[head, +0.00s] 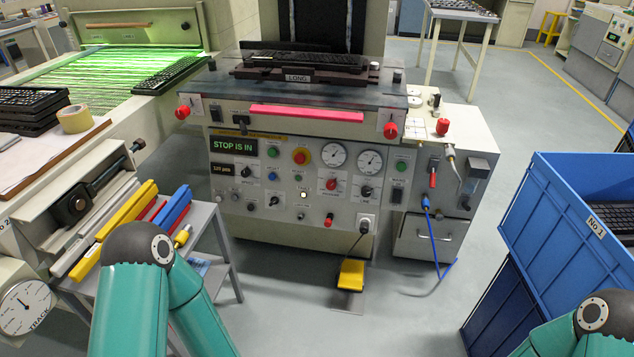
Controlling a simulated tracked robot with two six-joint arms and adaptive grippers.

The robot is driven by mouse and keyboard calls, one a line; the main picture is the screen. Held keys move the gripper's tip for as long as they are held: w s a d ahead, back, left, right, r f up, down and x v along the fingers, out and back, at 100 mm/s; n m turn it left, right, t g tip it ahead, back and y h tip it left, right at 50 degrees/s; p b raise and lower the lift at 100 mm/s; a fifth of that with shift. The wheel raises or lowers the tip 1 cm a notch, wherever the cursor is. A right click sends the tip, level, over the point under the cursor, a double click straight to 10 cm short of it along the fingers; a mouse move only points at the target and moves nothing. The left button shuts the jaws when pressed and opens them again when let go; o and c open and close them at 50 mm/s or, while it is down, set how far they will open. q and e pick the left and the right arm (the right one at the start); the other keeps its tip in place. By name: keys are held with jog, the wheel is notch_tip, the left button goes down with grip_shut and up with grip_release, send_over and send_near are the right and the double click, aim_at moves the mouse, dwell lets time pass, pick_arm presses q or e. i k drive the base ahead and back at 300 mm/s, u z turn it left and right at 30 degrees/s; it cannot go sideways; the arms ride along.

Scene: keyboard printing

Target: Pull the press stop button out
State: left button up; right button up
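The press (300,118) stands in the middle of the head view with its grey control panel (262,203) facing me. A red round button on a yellow ring (301,156) sits on the upper middle of the panel and looks like the stop button. A dark display (234,146) to its left reads "STOP IS IN" in green letters. Bends of my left arm and my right arm show at the bottom left and bottom right. Neither gripper shows in the view.
Two gauges (334,154) and several coloured buttons surround the red button. A yellow pedal (351,274) is on the floor below. Blue crates (560,215) stand at right, and a side shelf with coloured bars (172,208) at left. The floor before the press is mostly clear.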

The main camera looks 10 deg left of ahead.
aim_at(299, 157)
jog(key=i, duration=1)
jog(key=u, duration=0.6)
